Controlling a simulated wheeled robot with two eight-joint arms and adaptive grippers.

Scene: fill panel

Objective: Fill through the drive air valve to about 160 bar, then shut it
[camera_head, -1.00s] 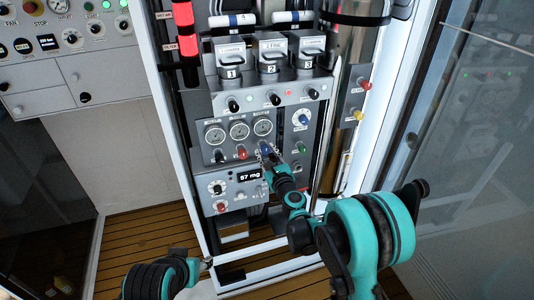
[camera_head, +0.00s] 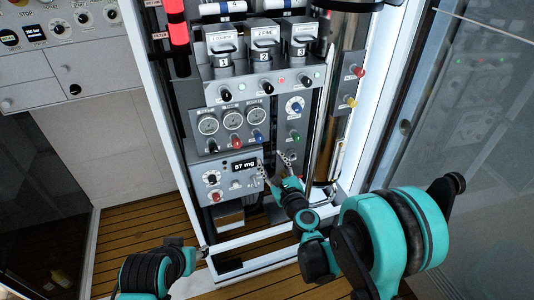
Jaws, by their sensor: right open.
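The grey fill panel (camera_head: 225,160) stands in an open cabinet. A row of three gauges (camera_head: 232,120) has a black knob (camera_head: 212,145), a red knob (camera_head: 236,141) and a blue knob (camera_head: 258,137) below it. Labels are too small to read, so I cannot tell which is the drive air valve. Gauge needles are not readable. My right gripper (camera_head: 273,163) is open and empty, below the blue knob and apart from it, right of the display reading "57 mg" (camera_head: 244,164). My left arm is at the bottom left; its finger state is unclear.
Three numbered grey blocks (camera_head: 264,43) sit above the gauges. A green knob (camera_head: 294,135) and a blue-capped dial (camera_head: 295,105) are to the right. A shiny vertical cylinder (camera_head: 340,90) and a glass door (camera_head: 470,130) bound the right side. White cabinet frame edges surround the panel.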

